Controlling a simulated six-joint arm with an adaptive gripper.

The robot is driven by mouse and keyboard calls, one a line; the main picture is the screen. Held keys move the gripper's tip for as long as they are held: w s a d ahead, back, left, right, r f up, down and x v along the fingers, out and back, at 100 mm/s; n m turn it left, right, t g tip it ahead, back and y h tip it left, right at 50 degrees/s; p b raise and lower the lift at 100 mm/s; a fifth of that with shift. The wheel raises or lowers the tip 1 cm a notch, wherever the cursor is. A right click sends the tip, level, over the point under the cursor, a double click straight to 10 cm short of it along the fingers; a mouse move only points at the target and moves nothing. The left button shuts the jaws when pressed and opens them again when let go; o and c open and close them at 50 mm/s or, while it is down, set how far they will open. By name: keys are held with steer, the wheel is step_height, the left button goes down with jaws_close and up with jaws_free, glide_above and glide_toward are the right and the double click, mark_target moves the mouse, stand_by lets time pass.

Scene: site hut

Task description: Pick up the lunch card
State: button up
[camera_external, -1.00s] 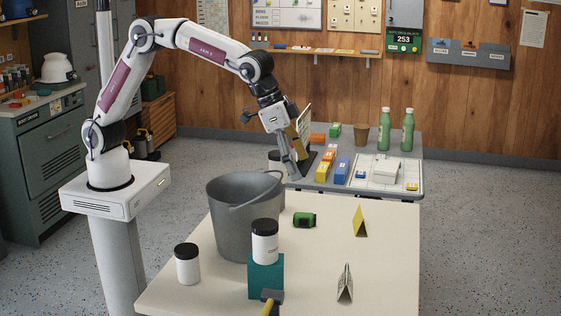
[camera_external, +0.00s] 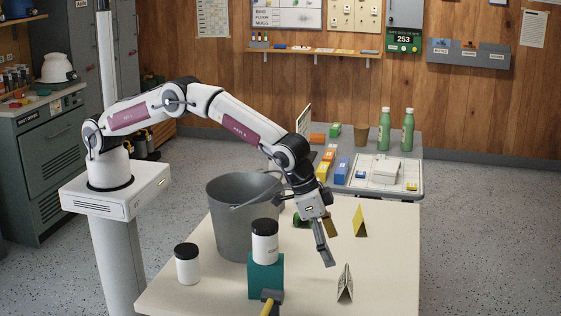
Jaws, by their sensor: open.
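The print is too small to read, so I cannot tell for sure which is the lunch card. My gripper (camera_external: 330,246) is open and empty above the table, pointing down. In the picture it is just above and left of the pale card, and below and left of the yellow one. It partly hides a green object (camera_external: 300,219).
A grey bucket (camera_external: 228,225) stands left of my gripper. A white jar (camera_external: 265,243) sits on a teal block (camera_external: 266,276), with another jar (camera_external: 187,264) to the left and a hammer (camera_external: 271,300) in front. The table's right side is mostly clear.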

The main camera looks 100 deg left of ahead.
mark_target(343, 277)
steer(key=shift+w+d+f, duration=0.2)
steer(key=shift+d+f, duration=0.05)
steer(key=shift+f, duration=0.45)
steer(key=shift+x, duration=1.3)
steer(key=shift+x, duration=2.6)
steer(key=shift+w+a+r, duration=0.1)
steer(key=c, duration=0.9)
